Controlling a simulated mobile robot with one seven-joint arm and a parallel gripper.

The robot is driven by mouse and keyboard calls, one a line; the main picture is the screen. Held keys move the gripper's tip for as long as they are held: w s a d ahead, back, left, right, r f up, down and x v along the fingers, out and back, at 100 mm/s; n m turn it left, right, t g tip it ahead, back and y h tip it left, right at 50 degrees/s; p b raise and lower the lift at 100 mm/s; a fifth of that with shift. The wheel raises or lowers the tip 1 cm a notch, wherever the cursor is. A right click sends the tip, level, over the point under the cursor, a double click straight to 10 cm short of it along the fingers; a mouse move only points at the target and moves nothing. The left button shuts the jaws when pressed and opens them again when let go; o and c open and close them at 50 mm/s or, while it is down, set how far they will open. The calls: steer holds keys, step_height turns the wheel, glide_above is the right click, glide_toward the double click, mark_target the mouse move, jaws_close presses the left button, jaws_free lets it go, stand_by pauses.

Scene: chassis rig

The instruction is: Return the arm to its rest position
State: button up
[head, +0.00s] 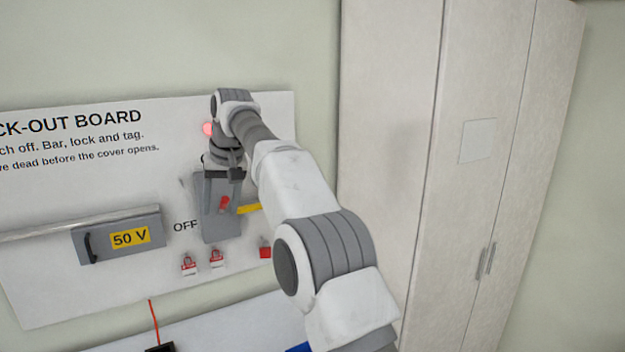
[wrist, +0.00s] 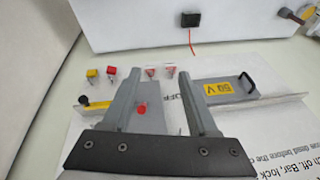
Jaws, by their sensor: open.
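My gripper (head: 222,174) is in front of the lock-out board (head: 60,290) in the head view, by a grey switch box (head: 215,228) with a red knob (head: 223,203). The fingertips are hard to make out there. In the wrist view my gripper (wrist: 160,76) is open, its two grey fingers apart. The red knob (wrist: 142,109) shows between them, and nothing is visibly held. I cannot tell whether a finger touches the box. My arm reaches from the lower right up to the board, bent at its joints.
A grey cover (head: 118,238) marked 50 V, with a black handle, is left of the switch. Red padlocks (head: 217,258) hang below; a yellow padlock (wrist: 92,74) shows in the wrist view. A yellow bar (head: 249,208) sticks out right. A tall cabinet (head: 480,120) stands at the right.

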steer(key=s+d+r+m+t+h+b, duration=0.1)
steer(key=s+d+r+b, duration=0.1)
steer(key=s+d, duration=0.7)
steer(key=s+d+r+m+t+b, duration=0.15)
steer(key=s+d, duration=0.35)
steer(key=d, duration=0.7)
steer(key=s+d+f+h+b, duration=0.1)
steer(key=s+d+f, duration=0.5)
steer(key=s, duration=0.5)
steer(key=s+d+f+m+b, duration=0.1)
steer(key=s+d+f+b, duration=0.1)
steer(key=s+d+f, duration=0.5)
steer(key=s+f, duration=0.3)
steer(key=s, duration=0.1)
steer(key=shift+s+f+h, duration=0.15)
steer(key=shift+f+h, duration=0.15)
steer(key=shift+h, duration=0.1)
steer(key=shift+m, duration=0.25)
